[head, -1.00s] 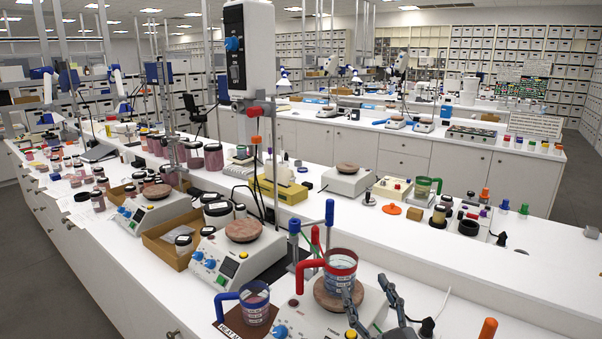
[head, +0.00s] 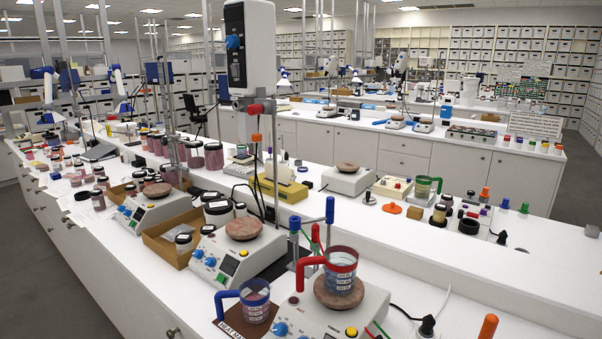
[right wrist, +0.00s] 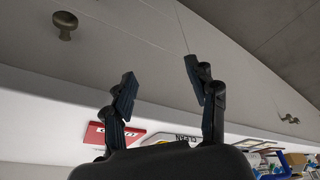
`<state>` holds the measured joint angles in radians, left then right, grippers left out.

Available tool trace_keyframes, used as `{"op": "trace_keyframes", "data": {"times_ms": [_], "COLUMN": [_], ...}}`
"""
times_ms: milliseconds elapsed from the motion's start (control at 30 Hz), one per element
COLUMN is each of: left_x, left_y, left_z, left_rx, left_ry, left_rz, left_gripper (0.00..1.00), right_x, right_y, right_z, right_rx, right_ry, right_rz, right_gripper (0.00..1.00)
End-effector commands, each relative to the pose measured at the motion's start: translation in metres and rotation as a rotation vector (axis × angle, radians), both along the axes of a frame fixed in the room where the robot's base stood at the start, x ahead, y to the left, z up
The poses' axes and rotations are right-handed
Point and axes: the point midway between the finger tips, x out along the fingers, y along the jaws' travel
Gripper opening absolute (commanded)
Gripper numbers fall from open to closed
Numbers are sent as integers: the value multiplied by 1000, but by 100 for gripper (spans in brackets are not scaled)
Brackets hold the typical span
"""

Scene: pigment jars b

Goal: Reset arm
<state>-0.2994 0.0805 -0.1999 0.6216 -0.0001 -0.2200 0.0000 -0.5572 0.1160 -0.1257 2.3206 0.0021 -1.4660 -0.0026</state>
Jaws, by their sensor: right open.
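My right gripper (right wrist: 160,85) shows in the right wrist view with its two dark fingers spread apart and nothing between them. The grey cabinet front with a round knob (right wrist: 65,25) lies beyond the fingers. In the head view neither gripper shows now. A clear beaker with a red rim and red handle (head: 341,270) stands on the round brown top of the nearest hotplate (head: 318,318). A beaker with a blue handle (head: 254,300) stands on a brown mat (head: 232,326) left of that hotplate.
More hotplates, such as the one with the yellow button (head: 225,265), and many jars stand along the white bench. An orange-capped item (head: 488,327) stands at front right. The bench's right strip (head: 440,275) has free room.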

Motion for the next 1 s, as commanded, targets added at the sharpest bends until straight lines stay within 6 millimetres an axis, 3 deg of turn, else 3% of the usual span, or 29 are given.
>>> {"op": "trace_keyframes", "data": {"times_ms": [267,467,600,800,1000], "left_x": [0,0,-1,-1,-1], "left_y": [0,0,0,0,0], "left_z": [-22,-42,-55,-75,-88], "left_rx": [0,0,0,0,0], "left_ry": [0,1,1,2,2], "left_rz": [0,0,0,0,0], "left_gripper": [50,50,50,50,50], "right_x": [4,-15,-45,-104,-162], "right_y": [2,0,-4,-14,-25], "right_z": [-117,-234,-310,-400,-453], "right_rx": [-3,-7,-11,-16,-22], "right_ry": [43,83,113,153,183], "right_rz": [4,12,18,28,35], "right_gripper": [58,58,58,58,58]}}
